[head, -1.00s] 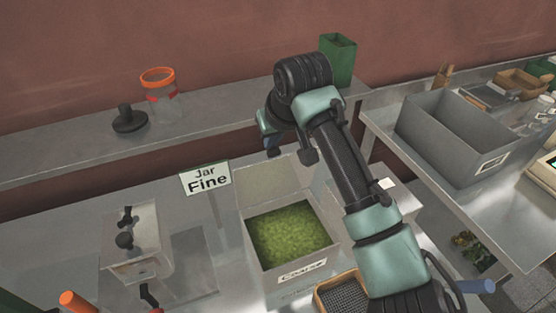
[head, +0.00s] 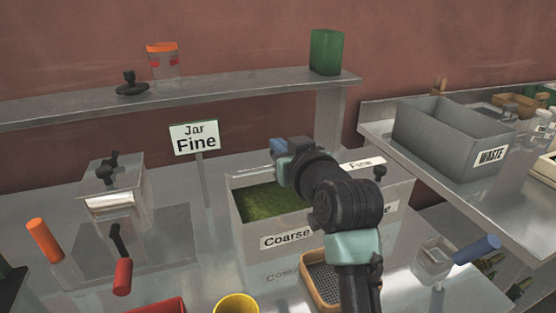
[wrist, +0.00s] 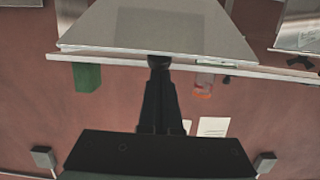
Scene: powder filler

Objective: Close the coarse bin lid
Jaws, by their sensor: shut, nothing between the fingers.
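The coarse bin (head: 284,240) is a pale box with a "Coarse" label on its front. It is open, and green powder (head: 262,203) shows inside. My arm crosses in front of its right side and hides part of its back and lid. In the wrist view, a pale grey panel (wrist: 160,28), which looks like the raised lid, fills the top middle. My gripper (wrist: 158,63) is shut and empty, with its tips at the panel's near edge. I cannot tell whether they touch. In the head view my arm hides the fingertips.
A "Fine" label (head: 362,164) marks the compartment on the right, partly behind my arm. A "Jar Fine" sign (head: 195,138) stands left of the bin. A brown tray (head: 316,280) and a yellow cup (head: 236,304) are in front. A grey waste bin (head: 440,145) stands at right.

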